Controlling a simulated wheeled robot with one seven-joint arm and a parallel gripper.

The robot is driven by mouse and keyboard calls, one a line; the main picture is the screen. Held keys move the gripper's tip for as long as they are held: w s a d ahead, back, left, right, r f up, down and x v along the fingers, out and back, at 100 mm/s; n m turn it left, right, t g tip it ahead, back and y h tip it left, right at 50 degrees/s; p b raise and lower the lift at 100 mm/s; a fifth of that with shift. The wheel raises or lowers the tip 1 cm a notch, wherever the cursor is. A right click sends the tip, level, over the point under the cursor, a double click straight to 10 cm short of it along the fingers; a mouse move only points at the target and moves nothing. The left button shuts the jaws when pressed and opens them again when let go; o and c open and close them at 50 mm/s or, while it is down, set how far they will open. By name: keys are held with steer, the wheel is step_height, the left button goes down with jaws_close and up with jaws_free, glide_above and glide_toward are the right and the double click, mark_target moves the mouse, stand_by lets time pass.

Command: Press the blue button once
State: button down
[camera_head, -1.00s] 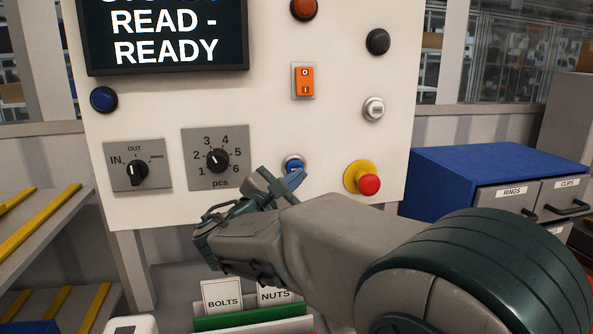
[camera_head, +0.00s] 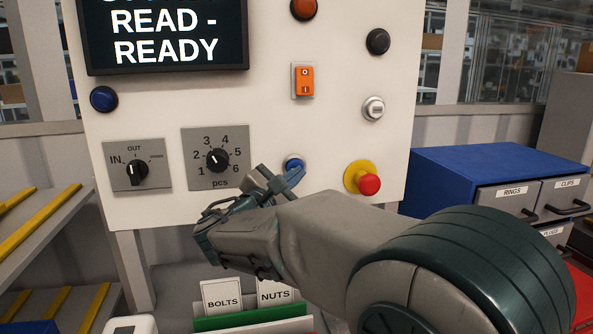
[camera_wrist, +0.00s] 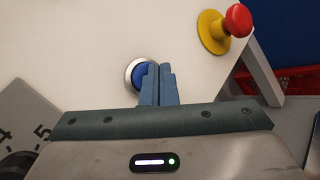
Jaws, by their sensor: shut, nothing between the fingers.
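A blue button (camera_head: 293,163) in a silver ring sits low on the white panel, partly hidden by my gripper. It also shows in the wrist view (camera_wrist: 138,72). My gripper (camera_head: 296,175) is shut and empty. In the wrist view, the closed fingertips (camera_wrist: 157,68) overlap the right part of the button. I cannot tell whether they touch it. A second, darker blue button (camera_head: 103,99) in a black ring sits at the panel's left, below the screen, far from my gripper.
A red mushroom button (camera_head: 368,184) on a yellow base stands out close to the right of my gripper. A numbered dial (camera_head: 218,160) is to the left. An orange rocker switch (camera_head: 304,81) is above. The screen (camera_head: 165,35) reads "READ - READY".

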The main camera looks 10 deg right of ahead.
steer(key=shift+w, duration=0.4)
steer(key=shift+s, duration=0.1)
stand_by(0.3)
steer(key=shift+s+b, duration=0.45)
steer(key=shift+s, duration=0.35)
steer(key=shift+s, duration=0.1)
steer(key=s+b, duration=0.1)
steer(key=s, duration=0.4)
steer(key=shift+s+b, duration=0.4)
